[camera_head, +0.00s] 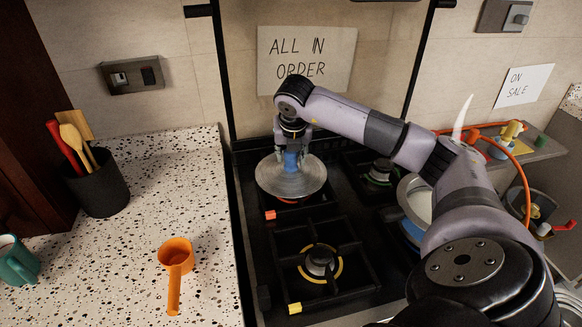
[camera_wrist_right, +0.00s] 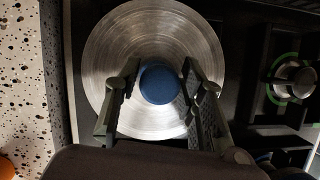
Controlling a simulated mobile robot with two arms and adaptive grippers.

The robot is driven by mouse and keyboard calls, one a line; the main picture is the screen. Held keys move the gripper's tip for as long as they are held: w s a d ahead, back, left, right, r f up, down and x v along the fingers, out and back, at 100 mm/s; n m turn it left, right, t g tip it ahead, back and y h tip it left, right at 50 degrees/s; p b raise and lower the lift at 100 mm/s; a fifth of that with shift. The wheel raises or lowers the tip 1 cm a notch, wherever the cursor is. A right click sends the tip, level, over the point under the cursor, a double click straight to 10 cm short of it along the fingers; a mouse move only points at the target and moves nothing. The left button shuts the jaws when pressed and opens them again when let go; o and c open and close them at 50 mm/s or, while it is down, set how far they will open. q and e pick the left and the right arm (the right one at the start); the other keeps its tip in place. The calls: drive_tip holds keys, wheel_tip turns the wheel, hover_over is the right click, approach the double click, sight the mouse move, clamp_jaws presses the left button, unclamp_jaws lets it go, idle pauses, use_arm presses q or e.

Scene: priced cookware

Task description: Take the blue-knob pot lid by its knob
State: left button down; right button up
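The pot lid (camera_head: 268,182) is a round, brushed-metal disc with a blue knob (camera_head: 291,161) at its centre. It is over the back-left burner of the hob. The lid (camera_wrist_right: 108,45) and its knob (camera_wrist_right: 159,84) also show in the right wrist view. My right gripper (camera_head: 292,152) comes down from above with a finger on each side of the knob. In the right wrist view its fingers (camera_wrist_right: 159,72) close against the knob's sides with almost no gap. Whether the lid rests on the grate or hangs just above it is hard to tell. My left gripper is not in view.
An orange scoop (camera_head: 176,256), a dark utensil holder (camera_head: 101,186) and a teal mug (camera_head: 17,262) stand on the speckled counter (camera_head: 130,240). A pan (camera_head: 414,203) is on the hob's right side, partly behind my right arm. The front-left burner (camera_head: 320,263) is bare.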

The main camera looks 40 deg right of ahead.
clamp_jaws()
drive_tip(key=shift+r, duration=0.1)
idle(0.4)
wheel_tip(320, 180, up, 9)
drive_tip(key=shift+r+b, duration=0.1)
drive_tip(key=shift+b, duration=0.6)
drive_tip(key=shift+r, duration=0.35)
